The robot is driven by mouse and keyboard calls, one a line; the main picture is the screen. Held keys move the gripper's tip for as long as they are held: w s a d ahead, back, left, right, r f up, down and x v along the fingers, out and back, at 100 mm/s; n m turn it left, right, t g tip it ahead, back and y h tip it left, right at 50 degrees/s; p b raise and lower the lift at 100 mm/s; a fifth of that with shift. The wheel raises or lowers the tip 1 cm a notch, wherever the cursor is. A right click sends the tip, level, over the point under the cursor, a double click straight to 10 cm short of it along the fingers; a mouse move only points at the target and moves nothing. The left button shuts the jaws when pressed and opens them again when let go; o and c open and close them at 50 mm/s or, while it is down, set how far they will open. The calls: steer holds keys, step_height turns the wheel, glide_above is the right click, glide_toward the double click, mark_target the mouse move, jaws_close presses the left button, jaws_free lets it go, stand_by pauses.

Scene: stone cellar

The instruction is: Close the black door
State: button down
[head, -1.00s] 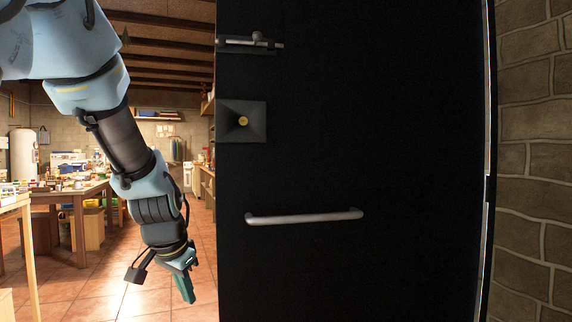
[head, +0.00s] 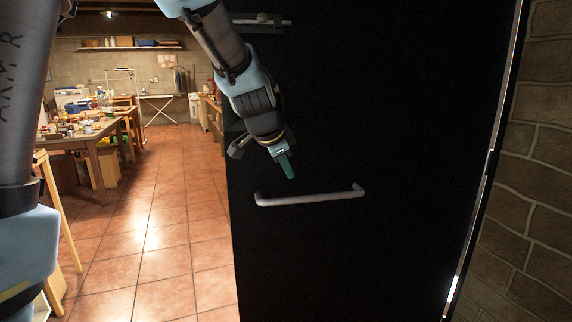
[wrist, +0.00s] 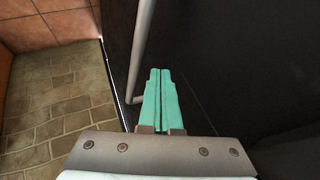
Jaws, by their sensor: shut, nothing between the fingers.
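The black door (head: 390,120) fills the middle and right of the head view and stands ajar. Light shows in a gap along its right edge, and the room shows past its left edge. A grey bar handle (head: 310,198) runs across it; the handle also shows in the wrist view (wrist: 141,50). A metal bolt (head: 263,20) sits near the top left. My gripper (head: 288,172) is shut and empty, in front of the door just above the handle in the head view. In the wrist view its green fingers (wrist: 160,95) are together beside the handle; I cannot tell whether they touch the door.
A stone block wall (head: 540,150) stands close on the right. Left of the door the tiled floor (head: 165,215) is open. A cluttered wooden workbench (head: 95,140) stands at the far left.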

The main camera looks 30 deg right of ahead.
mark_target(299, 193)
steer(key=x, duration=0.6)
steer(key=shift+w+d+f, duration=0.15)
steer(key=shift+f, duration=0.15)
